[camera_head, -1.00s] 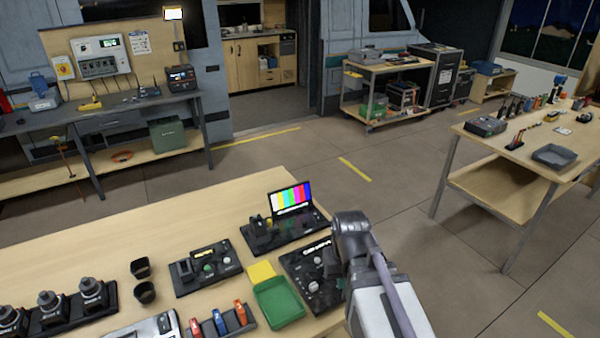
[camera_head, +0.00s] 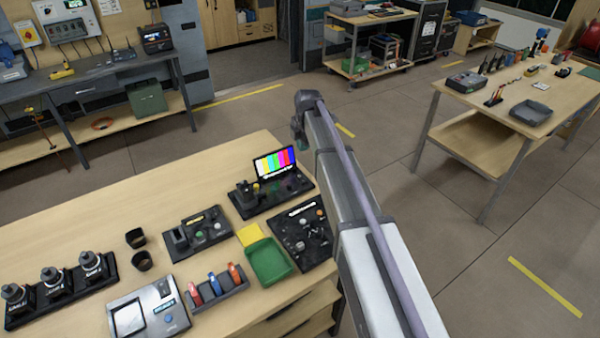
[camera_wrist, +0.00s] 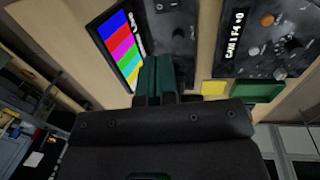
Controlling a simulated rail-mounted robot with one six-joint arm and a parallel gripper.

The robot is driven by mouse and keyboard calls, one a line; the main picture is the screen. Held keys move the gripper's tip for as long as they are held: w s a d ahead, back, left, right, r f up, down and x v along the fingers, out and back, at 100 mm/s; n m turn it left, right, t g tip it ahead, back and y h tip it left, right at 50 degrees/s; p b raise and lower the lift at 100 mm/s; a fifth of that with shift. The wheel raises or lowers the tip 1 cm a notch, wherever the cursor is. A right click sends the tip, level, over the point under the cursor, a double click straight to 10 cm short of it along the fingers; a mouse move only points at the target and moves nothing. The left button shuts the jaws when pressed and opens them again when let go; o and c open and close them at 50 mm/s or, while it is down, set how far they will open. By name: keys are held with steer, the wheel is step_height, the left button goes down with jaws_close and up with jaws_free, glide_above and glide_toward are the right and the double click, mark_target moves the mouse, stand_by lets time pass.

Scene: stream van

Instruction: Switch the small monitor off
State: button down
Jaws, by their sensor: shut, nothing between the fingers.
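The small monitor (camera_head: 274,164) stands on the bench with its screen lit in bright colour bars. Its black base (camera_head: 265,199) has a strip label and small controls in front of the screen. In the wrist view the lit screen (camera_wrist: 122,45) is left of my gripper (camera_wrist: 155,62), whose dark green fingers are together and empty. The fingertips overlap the black base (camera_wrist: 172,22) in the picture; whether they touch it I cannot tell. A dark rocker switch marking shows on that base above the fingertips. In the head view my wrist is above and right of the monitor.
A green tray (camera_head: 268,261) and yellow pad (camera_head: 249,234) are in front. Another black panel (camera_head: 198,234), two dark cups and a rack of coloured items stand left.

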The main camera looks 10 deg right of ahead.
mark_target(299, 176)
steer(key=shift+f, duration=0.1)
steer(key=f+b, duration=0.4)
steer(key=w+f+b, duration=0.1)
steer(key=f+b, duration=0.9)
steer(key=shift+w+a, duration=0.35)
steer(key=shift+r, duration=0.15)
